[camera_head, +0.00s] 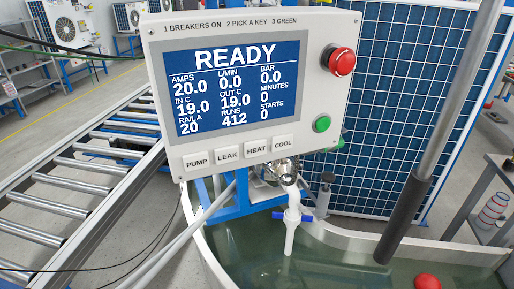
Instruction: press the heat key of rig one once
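The control panel (160,100) of a rig fills the upper middle, slightly tilted in the picture. Its heat key (257,146) is a small pale square in the bottom row, third from the left. The pump key (196,160) and leak key (228,153) are to its left, and the cool key (283,142) is to its right. The blue screen (238,82) reads READY, with 20.0 amps, 19.0 in, 19.0 out and 412 runs. No rig number is readable. Neither of my grippers shows in this view.
A red mushroom button (340,61) and a green button (321,123) sit on the panel's right side. Below are a white tap (291,220) and a water tank (330,265). A grey rod with a black sleeve (403,220) slants across the right. A roller conveyor (75,195) stands left.

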